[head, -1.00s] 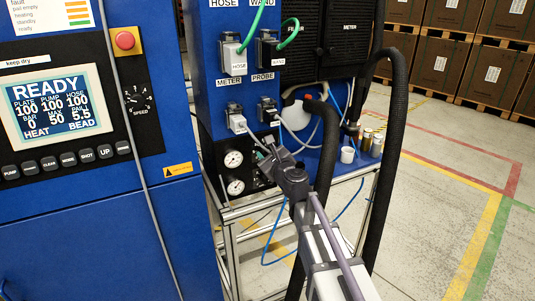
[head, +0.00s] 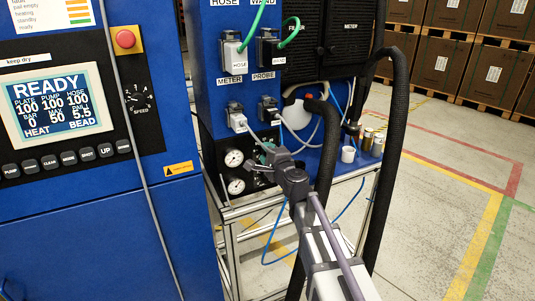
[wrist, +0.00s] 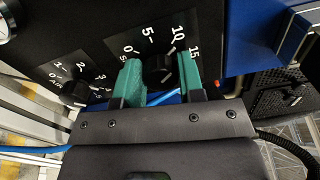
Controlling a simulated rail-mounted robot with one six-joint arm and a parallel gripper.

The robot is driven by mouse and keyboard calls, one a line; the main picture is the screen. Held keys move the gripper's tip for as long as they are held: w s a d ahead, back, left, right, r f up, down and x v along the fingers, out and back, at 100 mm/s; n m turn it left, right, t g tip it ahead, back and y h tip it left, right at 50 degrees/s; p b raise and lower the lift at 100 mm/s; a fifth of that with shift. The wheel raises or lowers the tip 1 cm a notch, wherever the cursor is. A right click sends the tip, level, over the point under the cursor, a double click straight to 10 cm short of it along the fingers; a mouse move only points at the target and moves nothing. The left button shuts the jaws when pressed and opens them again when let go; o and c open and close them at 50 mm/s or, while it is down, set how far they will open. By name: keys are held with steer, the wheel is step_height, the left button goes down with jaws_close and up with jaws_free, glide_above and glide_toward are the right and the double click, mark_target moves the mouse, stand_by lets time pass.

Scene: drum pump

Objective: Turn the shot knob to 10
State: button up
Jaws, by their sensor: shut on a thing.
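In the wrist view, the shot knob (wrist: 159,69) is a black knob on a dark panel with a printed scale marked 0, 5, 10 and 15. My gripper (wrist: 161,82) has green fingers, one on each side of the knob, and is shut on it. The knob's white pointer line slants up and right, roughly toward the 10 mark. In the head view, my gripper (head: 268,154) is at the lower panel beside two gauges, and it hides the knob.
Another knob (wrist: 76,93) with a scale from 0 up is left of my gripper. Two round gauges (head: 234,158) sit left of my gripper in the head view. Black hoses (head: 325,150) hang close to my arm. A blue cable (head: 285,250) loops below.

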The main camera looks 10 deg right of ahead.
steer(key=shift+n, duration=0.7)
steer(key=o, duration=0.9)
steer(key=v, duration=1)
steer(key=shift+s, duration=0.4)
steer(key=shift+d, duration=0.1)
